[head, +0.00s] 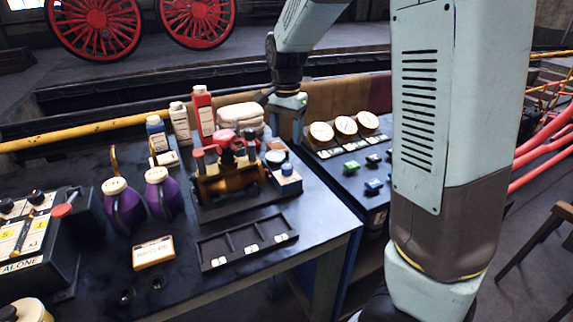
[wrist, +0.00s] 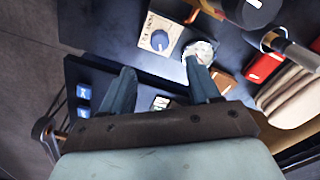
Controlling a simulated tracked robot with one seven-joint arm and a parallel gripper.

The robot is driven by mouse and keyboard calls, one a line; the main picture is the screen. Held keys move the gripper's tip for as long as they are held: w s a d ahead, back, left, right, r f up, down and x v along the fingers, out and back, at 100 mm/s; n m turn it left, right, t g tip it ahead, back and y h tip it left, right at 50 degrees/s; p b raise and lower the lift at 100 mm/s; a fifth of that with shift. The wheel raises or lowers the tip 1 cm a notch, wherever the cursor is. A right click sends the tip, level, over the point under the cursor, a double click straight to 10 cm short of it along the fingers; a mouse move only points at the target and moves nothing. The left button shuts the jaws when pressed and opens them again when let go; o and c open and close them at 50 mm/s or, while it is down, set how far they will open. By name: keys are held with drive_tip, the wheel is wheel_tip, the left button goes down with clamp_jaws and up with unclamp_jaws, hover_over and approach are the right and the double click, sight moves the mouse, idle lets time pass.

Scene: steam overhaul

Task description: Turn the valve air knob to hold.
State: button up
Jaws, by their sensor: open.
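The valve air knob seems to be the dark blue round knob (wrist: 160,40) on a cream plate with small dark markings, in the wrist view. In the head view a small blue knob (head: 287,169) on a light-topped block stands at the right of the red-and-brass valve assembly (head: 232,180). I cannot read its setting. My gripper (wrist: 160,92) is open and empty, its two dark fingers apart, with the knob beyond the fingertips and not touched. In the head view my gripper (head: 288,104) hangs above and behind the valve assembly.
A round pale dish (wrist: 203,51) lies close to one finger. Bottles (head: 203,112), purple oil cans (head: 122,205) and a black divided tray (head: 245,242) stand on the bench. Three round gauges (head: 345,126) stand at right.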

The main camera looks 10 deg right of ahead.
sight(286, 167)
wheel_tip(286, 167, down, 11)
drive_tip(key=shift+r, duration=0.1)
idle(0.3)
drive_tip(key=c, duration=1)
